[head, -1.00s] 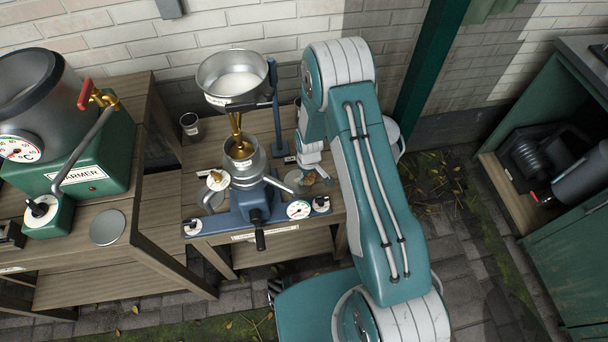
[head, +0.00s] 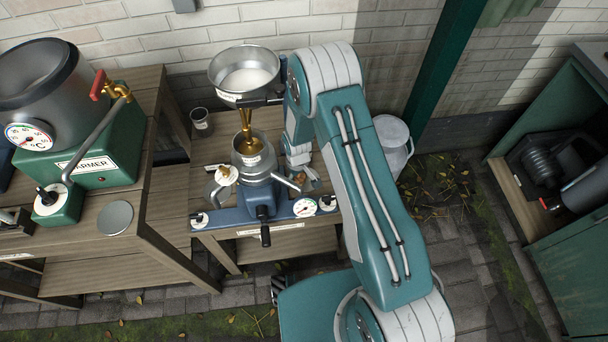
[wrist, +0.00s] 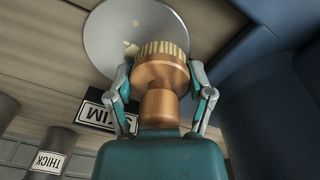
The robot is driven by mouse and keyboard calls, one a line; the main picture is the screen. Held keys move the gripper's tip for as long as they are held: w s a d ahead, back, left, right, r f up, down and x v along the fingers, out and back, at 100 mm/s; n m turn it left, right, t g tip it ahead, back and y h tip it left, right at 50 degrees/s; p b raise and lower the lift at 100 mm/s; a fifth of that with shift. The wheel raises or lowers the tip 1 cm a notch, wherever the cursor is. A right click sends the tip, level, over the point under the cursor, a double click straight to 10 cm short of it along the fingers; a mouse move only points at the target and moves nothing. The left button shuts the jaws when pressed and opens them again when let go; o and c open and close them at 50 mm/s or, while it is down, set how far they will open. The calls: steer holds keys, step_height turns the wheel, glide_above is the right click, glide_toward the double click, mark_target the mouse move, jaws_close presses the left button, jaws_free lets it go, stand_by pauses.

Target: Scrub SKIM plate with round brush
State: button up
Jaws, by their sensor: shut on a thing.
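My gripper (wrist: 160,76) is shut on the round brush (wrist: 160,98), which has a copper-coloured body and a ring of pale bristles. The SKIM plate (wrist: 112,38) is a grey disc just beyond the bristles, with a few pale spots near the brush. The bristles overlap its lower right part in the wrist view; I cannot tell whether they touch. A black-framed SKIM label (wrist: 97,112) shows upside down beside the left finger. In the head view, my gripper (head: 300,170) is low over the bench right of the separator (head: 252,165), and my arm largely hides the brush and plate.
The blue separator base (wrist: 275,80) is close on the right in the wrist view. A container labelled THICK (wrist: 48,155) is at lower left. The warmer (head: 90,150) stands on the left bench, with a loose grey disc (head: 115,217). A milk can (head: 393,140) stands behind my arm.

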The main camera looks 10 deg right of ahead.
steer(key=shift+a, duration=0.4)
steer(key=shift+d, duration=0.1)
steer(key=shift+r, duration=0.15)
steer(key=shift+a+r, duration=0.2)
steer(key=shift+r, duration=0.5)
steer(key=shift+a+r, duration=0.2)
steer(key=shift+r, duration=0.5)
steer(key=shift+d+r, duration=0.2)
steer(key=shift+r, duration=0.5)
steer(key=shift+d+r, duration=0.15)
steer(key=shift+r, duration=0.65)
steer(key=shift+a+r, duration=0.1)
steer(key=shift+a, duration=0.05)
